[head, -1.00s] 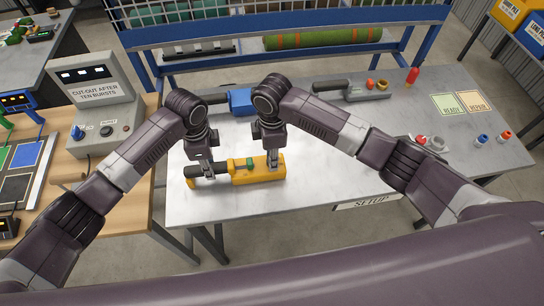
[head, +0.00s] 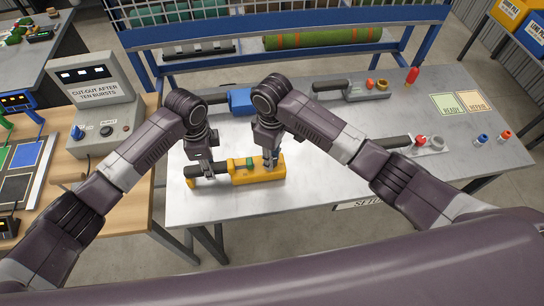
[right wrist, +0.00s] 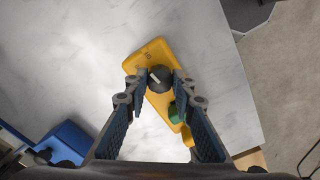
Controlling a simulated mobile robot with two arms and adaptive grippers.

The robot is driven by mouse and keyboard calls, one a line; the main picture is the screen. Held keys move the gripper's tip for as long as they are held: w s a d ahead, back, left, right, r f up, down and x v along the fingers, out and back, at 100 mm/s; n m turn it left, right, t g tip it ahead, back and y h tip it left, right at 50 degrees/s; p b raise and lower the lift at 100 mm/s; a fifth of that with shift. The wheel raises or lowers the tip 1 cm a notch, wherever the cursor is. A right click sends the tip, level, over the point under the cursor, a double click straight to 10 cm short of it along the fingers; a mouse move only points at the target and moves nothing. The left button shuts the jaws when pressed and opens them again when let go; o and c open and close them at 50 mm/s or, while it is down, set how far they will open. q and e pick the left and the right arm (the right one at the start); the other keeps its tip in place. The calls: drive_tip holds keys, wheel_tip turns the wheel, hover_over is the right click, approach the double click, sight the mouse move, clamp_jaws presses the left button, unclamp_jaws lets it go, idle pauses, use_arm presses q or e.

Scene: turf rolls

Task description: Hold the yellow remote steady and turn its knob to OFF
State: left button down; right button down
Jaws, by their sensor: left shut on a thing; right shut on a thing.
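The yellow remote (head: 243,177) lies on the light table top, its black handle (head: 222,167) to the left. A green button (head: 250,162) sits on its top. My left gripper (head: 207,174) is shut on the black handle. My right gripper (head: 271,161) points down at the remote's right end and is shut on its knob. In the right wrist view, the dark round knob (right wrist: 159,78) with a pale mark lies between the two fingertips, on the yellow body (right wrist: 153,57). The OFF marking cannot be made out.
Behind stand a blue-bodied tool (head: 241,102) and a grey one (head: 365,90). READY and REPAIR cards (head: 448,104) lie at the right, with small red and blue caps (head: 483,138). A grey control box (head: 98,105) stands left.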

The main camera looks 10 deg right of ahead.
drive_tip(key=shift+a+m, duration=0.1)
drive_tip(key=shift+m, duration=0.8)
drive_tip(key=shift+r, duration=0.1)
drive_tip(key=c, duration=1.6)
unclamp_jaws()
wheel_tip(320, 180, up, 12)
drive_tip(key=shift+f, duration=0.1)
